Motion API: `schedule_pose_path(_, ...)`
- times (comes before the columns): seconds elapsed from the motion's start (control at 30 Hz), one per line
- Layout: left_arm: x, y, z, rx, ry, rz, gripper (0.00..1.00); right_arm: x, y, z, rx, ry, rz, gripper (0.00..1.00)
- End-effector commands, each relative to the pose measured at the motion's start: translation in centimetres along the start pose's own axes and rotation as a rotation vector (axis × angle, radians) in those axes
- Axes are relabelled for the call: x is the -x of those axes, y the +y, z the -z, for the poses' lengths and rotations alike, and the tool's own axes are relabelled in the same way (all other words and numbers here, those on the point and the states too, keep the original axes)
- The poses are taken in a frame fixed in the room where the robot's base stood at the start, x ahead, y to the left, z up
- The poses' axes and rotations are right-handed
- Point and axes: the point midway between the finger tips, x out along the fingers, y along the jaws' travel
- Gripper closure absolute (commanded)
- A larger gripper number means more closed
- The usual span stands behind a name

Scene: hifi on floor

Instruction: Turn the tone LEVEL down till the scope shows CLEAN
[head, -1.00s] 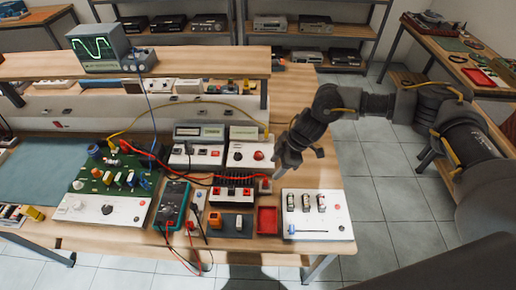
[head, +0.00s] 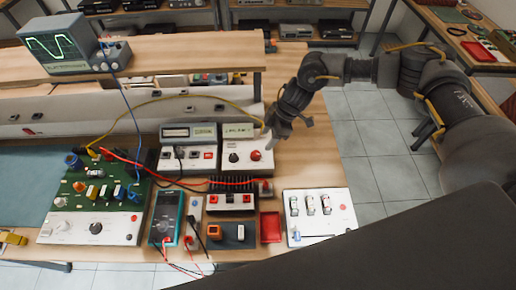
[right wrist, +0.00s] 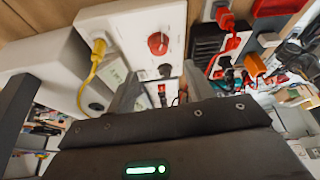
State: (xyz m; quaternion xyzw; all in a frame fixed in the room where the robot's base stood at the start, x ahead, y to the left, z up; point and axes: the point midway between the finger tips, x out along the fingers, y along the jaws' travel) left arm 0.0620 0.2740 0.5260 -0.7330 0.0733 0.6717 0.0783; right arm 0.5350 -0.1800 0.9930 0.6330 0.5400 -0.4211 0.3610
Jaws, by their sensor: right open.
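The oscilloscope (head: 62,47) stands on the shelf at upper left; its green trace has flattened peaks, and the text below is too small to read. My right gripper (head: 287,134) is open and empty beside this box's upper right corner. The right wrist view shows the red knob (right wrist: 158,43) beyond the open fingers (right wrist: 160,95). My left gripper is out of view.
A second display box (head: 188,155) stands left of the red-knob box. Yellow, red and blue cables cross the bench. Bare wood lies right of the box.

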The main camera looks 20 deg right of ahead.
Motion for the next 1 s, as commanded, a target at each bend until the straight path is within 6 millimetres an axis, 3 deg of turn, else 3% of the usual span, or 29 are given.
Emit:
schedule_pose_path(0.2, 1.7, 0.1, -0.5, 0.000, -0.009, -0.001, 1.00, -3.9, -0.1, 0.0, -0.001, -0.004, 0.001, 0.48)
schedule_pose_path(0.5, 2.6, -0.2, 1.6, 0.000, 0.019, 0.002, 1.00, -8.3, -0.1, -0.2, -0.005, -0.001, -0.001, 0.48)
schedule_pose_path(0.9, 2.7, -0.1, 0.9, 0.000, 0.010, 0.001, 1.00, -9.2, -0.1, -0.2, -0.004, 0.000, -0.002, 0.48)
schedule_pose_path(1.0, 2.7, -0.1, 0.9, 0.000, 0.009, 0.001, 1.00, -9.2, -0.1, -0.2, -0.004, 0.000, -0.002, 0.58)
